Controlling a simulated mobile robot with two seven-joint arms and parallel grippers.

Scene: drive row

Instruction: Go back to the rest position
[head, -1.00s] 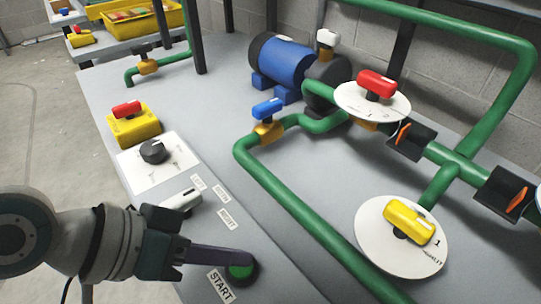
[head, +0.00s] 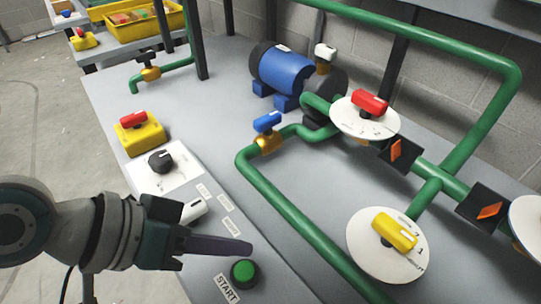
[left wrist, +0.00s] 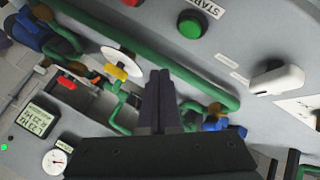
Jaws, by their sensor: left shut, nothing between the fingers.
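My left gripper (head: 248,248) comes in from the left in the head view, its dark fingers together and empty. The fingertips are just above and behind the green START button (head: 244,272), apart from it. In the left wrist view the shut fingers (left wrist: 160,76) point up the picture, and the green button (left wrist: 191,26) is in sight above and to the right of them. A white lever (head: 193,210) is partly hidden behind my left gripper. My right gripper is not in view.
Green pipes (head: 300,215) cross the right side. A blue motor (head: 282,70) stands behind.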

